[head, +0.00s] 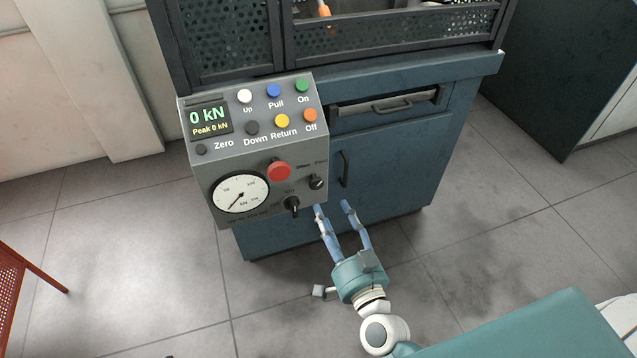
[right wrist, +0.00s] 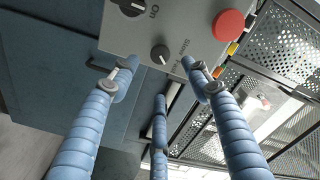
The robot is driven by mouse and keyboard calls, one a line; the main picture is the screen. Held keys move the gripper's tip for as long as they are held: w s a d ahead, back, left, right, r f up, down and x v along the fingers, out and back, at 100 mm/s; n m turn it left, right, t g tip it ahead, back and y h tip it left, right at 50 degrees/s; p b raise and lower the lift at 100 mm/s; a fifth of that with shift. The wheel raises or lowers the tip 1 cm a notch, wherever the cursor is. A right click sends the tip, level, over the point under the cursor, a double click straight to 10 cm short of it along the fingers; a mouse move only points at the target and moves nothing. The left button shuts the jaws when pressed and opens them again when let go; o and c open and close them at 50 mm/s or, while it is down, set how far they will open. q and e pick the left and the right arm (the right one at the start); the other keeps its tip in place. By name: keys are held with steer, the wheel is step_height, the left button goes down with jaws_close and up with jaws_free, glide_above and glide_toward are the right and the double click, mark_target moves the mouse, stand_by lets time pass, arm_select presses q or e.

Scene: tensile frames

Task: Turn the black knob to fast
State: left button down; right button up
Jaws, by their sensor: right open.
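The black speed knob (head: 317,183) is on the lower right of the grey control panel (head: 215,190). Small Slow and Fast lettering shows beside it in the right wrist view, where the knob (right wrist: 160,54) is near the top middle. My right gripper (head: 332,206) is open and empty, just below and right of the knob in the head view. In the right wrist view its blue fingers (right wrist: 161,74) are spread to either side of the knob, apart from it. My left gripper is not in view.
A second black knob (head: 291,204) sits at lower left of the speed knob. A red button (head: 279,171), a dial gauge (head: 240,193) and several coloured buttons share the panel. The blue cabinet (head: 400,165) with a door handle (head: 344,168) stands behind my fingers. Floor is clear at right.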

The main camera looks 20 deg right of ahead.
mark_target(317, 186)
steer(key=w, duration=0.8)
steer(key=shift+w+a+b, duration=0.15)
steer(key=shift+w+b, duration=0.15)
steer(key=shift+w, duration=0.5)
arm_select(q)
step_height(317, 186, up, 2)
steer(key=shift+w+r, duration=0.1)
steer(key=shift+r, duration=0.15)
